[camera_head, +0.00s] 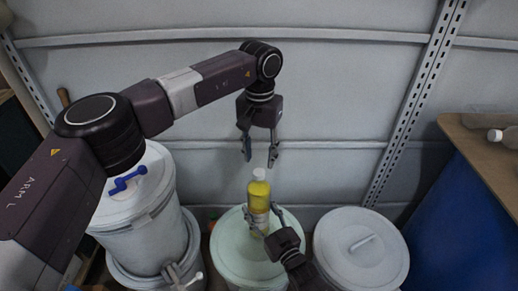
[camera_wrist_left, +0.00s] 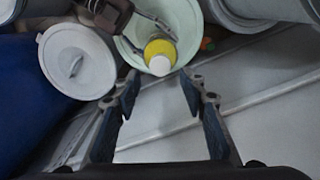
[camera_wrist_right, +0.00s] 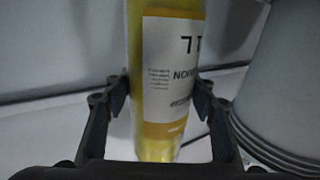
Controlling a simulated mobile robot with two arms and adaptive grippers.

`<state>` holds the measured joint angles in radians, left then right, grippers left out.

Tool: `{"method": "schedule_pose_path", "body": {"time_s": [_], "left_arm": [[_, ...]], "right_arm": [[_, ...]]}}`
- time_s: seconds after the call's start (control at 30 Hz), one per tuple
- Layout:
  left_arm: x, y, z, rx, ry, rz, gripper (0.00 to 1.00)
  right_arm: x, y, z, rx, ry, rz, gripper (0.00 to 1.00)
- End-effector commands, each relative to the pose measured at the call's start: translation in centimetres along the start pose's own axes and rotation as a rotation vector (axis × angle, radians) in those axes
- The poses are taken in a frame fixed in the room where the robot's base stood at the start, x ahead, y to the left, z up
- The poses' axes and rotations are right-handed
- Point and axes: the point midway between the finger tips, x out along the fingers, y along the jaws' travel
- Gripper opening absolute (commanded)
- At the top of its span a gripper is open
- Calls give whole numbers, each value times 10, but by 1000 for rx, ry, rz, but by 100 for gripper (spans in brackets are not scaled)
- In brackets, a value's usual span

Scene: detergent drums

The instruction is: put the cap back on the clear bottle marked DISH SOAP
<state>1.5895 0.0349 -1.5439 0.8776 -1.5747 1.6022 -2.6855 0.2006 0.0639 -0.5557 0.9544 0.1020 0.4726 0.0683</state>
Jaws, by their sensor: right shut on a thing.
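A bottle of yellow liquid (camera_head: 258,198) with a white top (camera_head: 259,174) is upright at the pale green drum. Its white top also shows in the left wrist view (camera_wrist_left: 160,66); I cannot tell whether this is a cap. My right gripper (camera_head: 264,217) is shut around the bottle's body. The right wrist view shows its white label (camera_wrist_right: 172,68), with only part of the print in view; DISH SOAP is not readable. My left gripper (camera_head: 260,162) is open and empty above the bottle, fingers pointing down. No loose cap shows clearly.
The pale green drum (camera_head: 228,258) stands between a grey lidded drum (camera_head: 375,260) and a white drum (camera_head: 150,245) with a blue handle (camera_head: 128,180) on top. A clear bottle (camera_head: 509,137) lies on the wooden top (camera_head: 470,130) at right. A wall stands close behind.

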Motion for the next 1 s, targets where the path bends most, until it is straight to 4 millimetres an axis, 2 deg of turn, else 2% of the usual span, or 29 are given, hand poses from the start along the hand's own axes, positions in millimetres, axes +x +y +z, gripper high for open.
{"method": "schedule_pose_path", "body": {"time_s": [1.0], "left_arm": [[-17,1,1,-1974,-1,-1,39]], "right_arm": [[0,0,1,0,-1,0,0]]}}
